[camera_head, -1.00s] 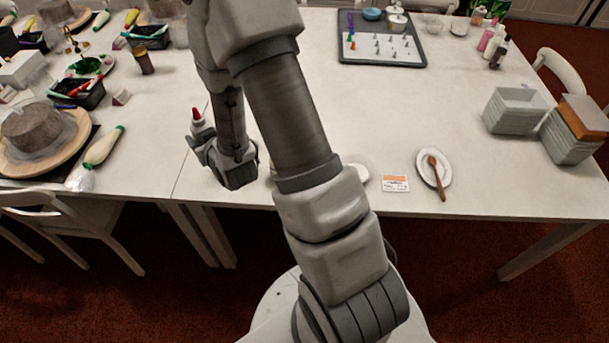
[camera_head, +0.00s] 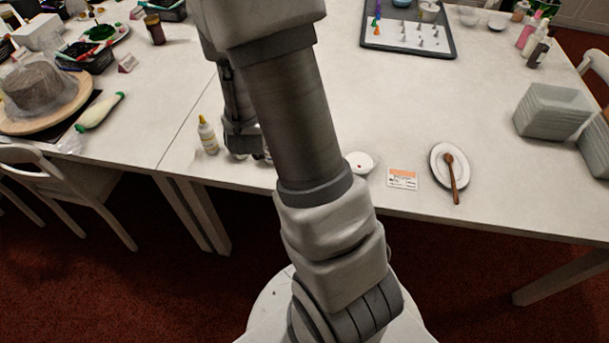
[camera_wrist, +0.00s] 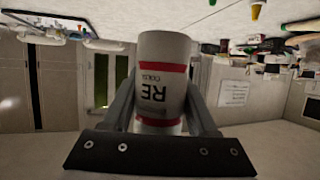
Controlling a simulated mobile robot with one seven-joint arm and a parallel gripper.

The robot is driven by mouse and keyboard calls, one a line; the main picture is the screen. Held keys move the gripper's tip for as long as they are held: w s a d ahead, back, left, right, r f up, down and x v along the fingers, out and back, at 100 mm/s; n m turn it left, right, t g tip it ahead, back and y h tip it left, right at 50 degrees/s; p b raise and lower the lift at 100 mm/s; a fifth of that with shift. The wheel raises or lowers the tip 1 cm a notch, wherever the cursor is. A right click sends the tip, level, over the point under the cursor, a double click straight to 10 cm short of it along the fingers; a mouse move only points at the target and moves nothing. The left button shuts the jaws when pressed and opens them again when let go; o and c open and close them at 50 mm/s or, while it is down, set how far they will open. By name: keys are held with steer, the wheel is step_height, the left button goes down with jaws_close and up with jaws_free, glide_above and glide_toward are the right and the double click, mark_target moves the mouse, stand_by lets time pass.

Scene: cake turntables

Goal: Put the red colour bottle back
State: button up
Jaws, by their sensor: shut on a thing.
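The red colour bottle (camera_wrist: 163,75) is a white cylinder with red bands and dark lettering, upside down in the wrist view. My gripper (camera_wrist: 160,98) is shut on it, with one finger on each side. In the head view my own arm hides the red bottle and most of the gripper, whose dark body (camera_head: 243,138) shows low over the table. A white bottle with a yellow cap (camera_head: 208,136) stands upright just left of the gripper. A small white dish with a red spot (camera_head: 360,163) lies right of my arm.
A card (camera_head: 402,178) and a plate with a wooden spoon (camera_head: 452,168) lie near the front edge of the white table (camera_head: 420,110). A tray of nozzles (camera_head: 410,28) is at the back. Grey containers (camera_head: 553,110) stand right. A cake turntable (camera_head: 25,121) is left.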

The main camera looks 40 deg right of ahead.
steer(key=s+d+f+m+g+h+b, duration=0.3)
steer(key=s+d+f+m+g+b, duration=0.3)
steer(key=s+b, duration=0.25)
steer(key=s+d+f+m+g+h+b, duration=0.3)
steer(key=s+d+f+m+g+b, duration=0.15)
steer(key=s+d+b, duration=0.35)
steer(key=shift+n+t, duration=0.25)
steer(key=shift+t, duration=0.2)
steer(key=w+f+b, duration=0.1)
steer(key=w+f, duration=0.1)
steer(key=w, duration=0.1)
steer(key=w+a+f+b, duration=0.1)
steer(key=w+f, duration=0.2)
steer(key=w, duration=0.1)
steer(key=w+f+b, duration=0.1)
steer(key=w+f, duration=0.1)
steer(key=w, duration=0.1)
steer(key=shift+w+a+f, duration=0.15)
steer(key=shift+w+f, duration=0.05)
steer(key=shift+w, duration=0.15)
steer(key=shift+f+b, duration=1.15)
steer(key=shift+f, duration=0.8)
steer(key=shift+f, duration=0.15)
steer(key=o, duration=0.8)
